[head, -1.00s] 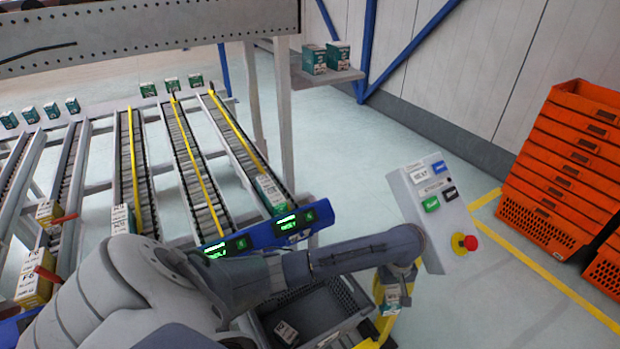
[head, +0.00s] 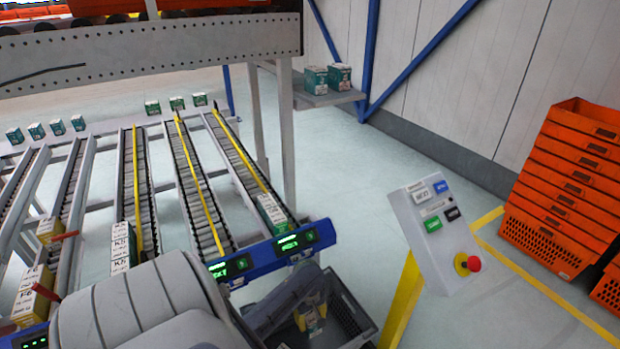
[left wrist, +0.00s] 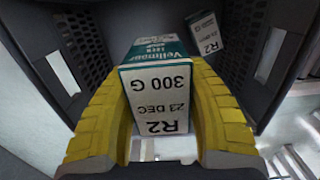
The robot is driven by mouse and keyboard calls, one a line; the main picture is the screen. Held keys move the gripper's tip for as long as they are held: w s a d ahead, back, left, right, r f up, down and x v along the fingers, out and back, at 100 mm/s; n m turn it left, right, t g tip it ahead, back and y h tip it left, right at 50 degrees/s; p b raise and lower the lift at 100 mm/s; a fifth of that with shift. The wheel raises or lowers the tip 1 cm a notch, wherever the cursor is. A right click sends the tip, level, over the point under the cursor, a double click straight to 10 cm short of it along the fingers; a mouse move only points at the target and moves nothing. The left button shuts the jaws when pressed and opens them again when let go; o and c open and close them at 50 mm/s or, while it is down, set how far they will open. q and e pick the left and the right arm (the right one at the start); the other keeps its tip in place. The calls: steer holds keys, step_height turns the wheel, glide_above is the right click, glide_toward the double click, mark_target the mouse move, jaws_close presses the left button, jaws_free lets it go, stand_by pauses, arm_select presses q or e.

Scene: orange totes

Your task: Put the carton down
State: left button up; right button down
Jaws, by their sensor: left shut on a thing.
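My left gripper (head: 311,313) has yellow fingers and is over the dark grey tote (head: 350,302) at the bottom middle of the head view. In the left wrist view the gripper (left wrist: 160,140) is shut on a white and teal carton (left wrist: 155,98) marked R2, with a finger on each side. The held carton shows small in the head view (head: 314,326). A second R2 carton (left wrist: 205,38) lies in the tote behind it. I cannot tell whether the held carton touches the tote floor. My right gripper is not in view.
A control box (head: 435,230) on a yellow post stands at right. Orange totes (head: 565,190) are stacked far right.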

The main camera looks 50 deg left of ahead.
arm_select(q)
step_height(320, 180, down, 19)
steer(key=shift+s+f, duration=0.1)
steer(key=shift+f, duration=0.05)
stand_by(0.9)
steer(key=shift+f, duration=0.15)
steer(key=shift+f, duration=0.25)
steer(key=o, duration=1.3)
step_height(320, 180, up, 13)
steer(key=shift+a, duration=0.3)
steer(key=shift+f, duration=0.1)
